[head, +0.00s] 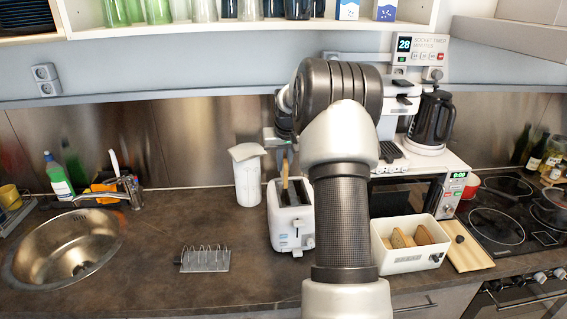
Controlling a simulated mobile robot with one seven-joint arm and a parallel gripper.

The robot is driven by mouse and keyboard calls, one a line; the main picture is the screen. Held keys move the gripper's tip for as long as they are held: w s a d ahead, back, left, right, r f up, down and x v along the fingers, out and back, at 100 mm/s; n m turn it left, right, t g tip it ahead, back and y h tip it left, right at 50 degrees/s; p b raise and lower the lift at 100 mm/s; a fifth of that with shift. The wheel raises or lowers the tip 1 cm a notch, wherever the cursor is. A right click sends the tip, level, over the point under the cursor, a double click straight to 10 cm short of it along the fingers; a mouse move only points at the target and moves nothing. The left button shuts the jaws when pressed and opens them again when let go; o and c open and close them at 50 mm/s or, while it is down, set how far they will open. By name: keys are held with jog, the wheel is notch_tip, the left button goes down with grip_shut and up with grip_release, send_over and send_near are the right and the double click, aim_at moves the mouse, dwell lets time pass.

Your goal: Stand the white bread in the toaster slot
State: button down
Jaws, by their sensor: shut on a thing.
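The white toaster (291,229) stands on the counter left of my arm. My gripper (284,160) is above it, pointing down and shut on a thin tan slice, which I take as the white bread (285,181). The slice is seen nearly edge-on and upright over the toaster's top. Its lower end reaches the slot area, but I cannot tell how deep it is in the slot. My arm hides the toaster's right side, and the fingertips are small and partly hidden.
A white bread bin (408,264) with several slices stands right of my arm, beside a wooden board (468,254). A white jug (247,178) is close behind the toaster's left. A wire rack (206,259) lies at front left. The counter between sink and toaster is mostly clear.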

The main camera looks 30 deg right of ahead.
jog(key=shift+f+b, duration=2.3)
jog(key=shift+f, duration=1.45)
jog(key=c, duration=1.7)
grip_release()
jog(key=shift+c, duration=0.2)
jog(key=v, duration=1.7)
jog(key=shift+s+r+b, duration=0.2)
jog(key=shift+b, duration=0.2)
jog(key=shift+a, duration=0.1)
